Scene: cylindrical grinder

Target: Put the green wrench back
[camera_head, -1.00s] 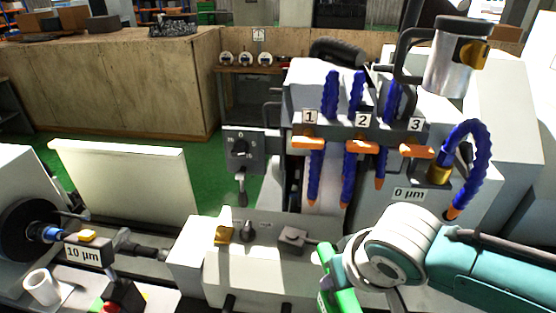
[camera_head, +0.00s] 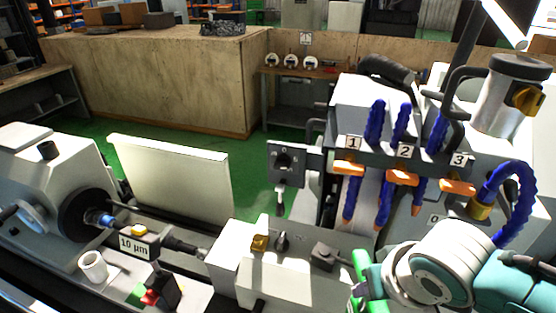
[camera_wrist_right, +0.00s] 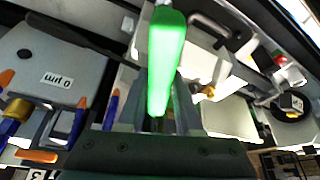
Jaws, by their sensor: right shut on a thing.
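The green wrench (camera_wrist_right: 164,65) is clamped in my right gripper (camera_wrist_right: 160,105) in the right wrist view. It points away from the jaws, its bright green end well past the fingers. In the head view, a green part of the wrench (camera_head: 361,266) shows at the lower middle, beside my teal and white right wrist. My wrist and the picture's lower edge hide much of it, and the jaws are not clear there. It is in front of the grinder's white housing (camera_head: 295,283); I cannot tell the gap between them. My left gripper is not in view.
Blue coolant hoses (camera_head: 385,195) with orange taps and labels 1, 2, 3 stand close behind my right wrist. A white panel (camera_head: 175,175) and the grinder's spindle (camera_head: 90,215) are at left. A wooden counter (camera_head: 160,80) stands behind, with green floor between.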

